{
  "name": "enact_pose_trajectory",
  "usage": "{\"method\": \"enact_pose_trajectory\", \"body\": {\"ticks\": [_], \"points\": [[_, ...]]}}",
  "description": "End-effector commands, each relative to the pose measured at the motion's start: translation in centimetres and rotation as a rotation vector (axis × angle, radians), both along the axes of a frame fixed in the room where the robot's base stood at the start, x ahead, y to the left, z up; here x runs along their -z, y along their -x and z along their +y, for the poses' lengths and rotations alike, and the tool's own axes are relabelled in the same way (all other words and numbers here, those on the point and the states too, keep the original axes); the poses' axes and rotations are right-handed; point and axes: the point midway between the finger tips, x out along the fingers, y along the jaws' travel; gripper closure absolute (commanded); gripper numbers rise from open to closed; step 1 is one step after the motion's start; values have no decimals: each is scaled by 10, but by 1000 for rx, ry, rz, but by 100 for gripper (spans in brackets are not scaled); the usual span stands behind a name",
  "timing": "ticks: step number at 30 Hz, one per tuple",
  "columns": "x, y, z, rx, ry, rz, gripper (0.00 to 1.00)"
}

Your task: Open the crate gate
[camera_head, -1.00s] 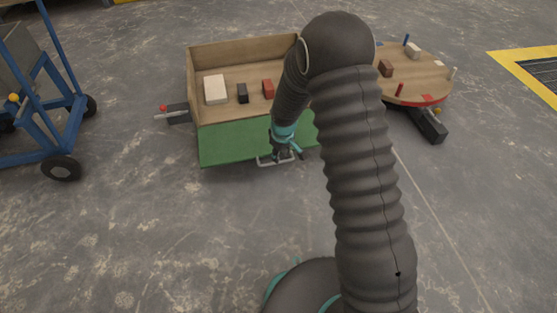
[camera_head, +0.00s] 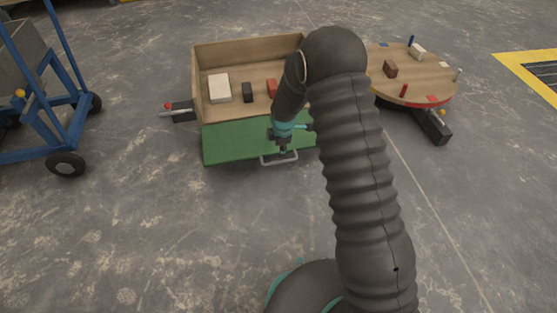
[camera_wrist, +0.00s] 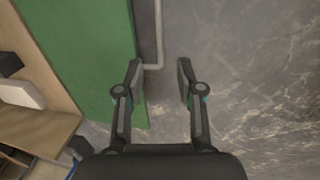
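The crate (camera_head: 245,48) is a wooden box with its front side folded outward. Its green gate (camera_head: 235,143) slopes out from the crate's front edge, and a grey bar handle (camera_head: 279,159) sticks out from its outer edge. My gripper (camera_head: 283,150) is at the handle, pointing down. In the wrist view my gripper (camera_wrist: 159,67) is open, with the end of the handle (camera_wrist: 158,35) showing between its fingertips. The green gate (camera_wrist: 85,50) lies to the left there, beside the left finger. Whether a finger touches the handle I cannot tell.
In the crate lie a white block (camera_head: 219,88), a dark block (camera_head: 247,92) and a red block (camera_head: 271,87). A round wooden table (camera_head: 425,82) with small pieces stands at right. A blue cart (camera_head: 50,140) stands at left. The floor in front is clear.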

Motion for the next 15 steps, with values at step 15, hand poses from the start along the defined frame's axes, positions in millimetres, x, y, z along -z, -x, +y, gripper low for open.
{"method": "enact_pose_trajectory", "body": {"ticks": [15], "points": [[86,-17,4,2,0,0,63]]}}
